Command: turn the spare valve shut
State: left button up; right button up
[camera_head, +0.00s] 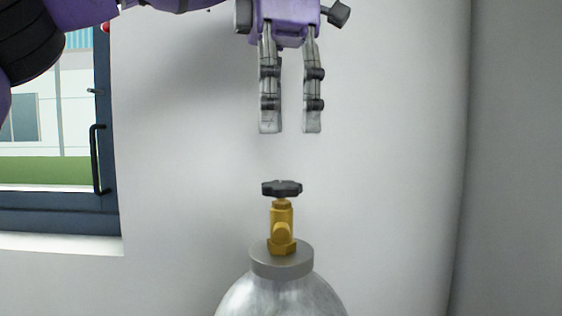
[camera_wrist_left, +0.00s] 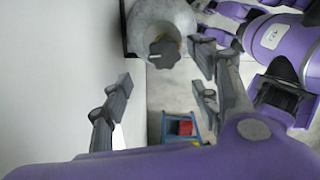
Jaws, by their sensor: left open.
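The spare valve has a black lobed knob (camera_head: 282,188) on a brass body (camera_head: 282,225). It stands upright on the grey neck of a silver gas cylinder (camera_head: 282,295). My left gripper (camera_head: 291,129) points down above the knob, apart from it, with its two fingers spread and nothing between them. In the left wrist view the knob (camera_wrist_left: 164,53) shows beyond the open fingers, with the rounded cylinder top (camera_wrist_left: 165,15) behind it. The knob hides most of the brass body there.
A pale wall (camera_head: 180,150) stands behind the cylinder. A blue-framed window (camera_head: 100,205) with a dark handle is at the left. In the left wrist view a blue frame (camera_wrist_left: 172,125) with a red object (camera_wrist_left: 185,128) stands low on the floor. The space around the knob looks clear.

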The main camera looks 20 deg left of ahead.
aim_at(282, 183)
pick_arm(q)
jog(key=shift+s+d+f, duration=0.2)
jog(key=shift+s+f, duration=0.05)
jog(key=shift+f, duration=0.05)
jog(key=f, duration=0.5)
jog(key=shift+w+a+f, duration=0.15)
jog(key=shift+w, duration=0.05)
jog(key=shift+f, duration=0.85)
jog(key=shift+s, duration=0.1)
